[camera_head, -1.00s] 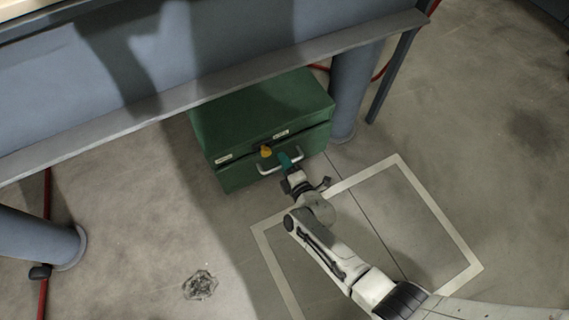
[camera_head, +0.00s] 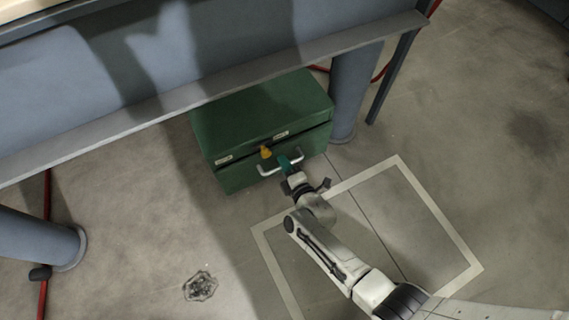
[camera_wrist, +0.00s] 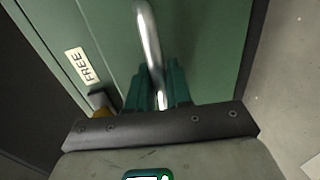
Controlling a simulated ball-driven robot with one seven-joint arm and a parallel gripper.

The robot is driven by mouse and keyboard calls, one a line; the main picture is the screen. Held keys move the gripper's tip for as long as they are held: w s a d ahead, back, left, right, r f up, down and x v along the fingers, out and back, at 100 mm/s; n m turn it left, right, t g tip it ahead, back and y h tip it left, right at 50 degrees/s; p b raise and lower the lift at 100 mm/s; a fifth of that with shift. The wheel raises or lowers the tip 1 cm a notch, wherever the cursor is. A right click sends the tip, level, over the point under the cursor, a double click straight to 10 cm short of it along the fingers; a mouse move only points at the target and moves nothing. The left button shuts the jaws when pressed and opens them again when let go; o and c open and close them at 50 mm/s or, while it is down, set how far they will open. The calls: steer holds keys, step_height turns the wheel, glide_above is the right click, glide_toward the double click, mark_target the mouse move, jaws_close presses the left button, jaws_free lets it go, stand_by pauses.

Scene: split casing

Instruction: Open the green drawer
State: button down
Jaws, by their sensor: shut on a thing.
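The green drawer (camera_head: 240,178) is the front of a green cabinet (camera_head: 258,106) under the blue-grey bench. Its silver bar handle (camera_head: 267,171) also shows in the wrist view (camera_wrist: 148,40). My gripper (camera_head: 285,163) has teal fingers shut on the handle; in the wrist view the fingers (camera_wrist: 159,88) stand on both sides of the bar. A yellow knob or latch (camera_head: 265,152) sits above the handle, and its lower part is partly hidden in the wrist view. A "FREE" label (camera_wrist: 82,66) is on the green front. A narrow dark gap shows along the drawer's top edge.
A bench leg (camera_head: 352,95) stands close to the cabinet's right side. The bench's front beam (camera_head: 220,92) passes above the cabinet. Floor inside the white taped outline (camera_head: 440,207) is clear apart from my arm.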

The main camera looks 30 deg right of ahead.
steer(key=f+p+v, duration=0.3)
steer(key=v, duration=1.1)
steer(key=s+f+p+v, duration=0.1)
steer(key=p+v, duration=0.3)
steer(key=v, duration=1)
steer(key=shift+f, duration=0.95)
steer(key=c, duration=1.2)
jaws_free()
steer(key=shift+o, duration=0.2)
steer(key=shift+s+p, duration=0.1)
steer(key=shift+p, duration=0.2)
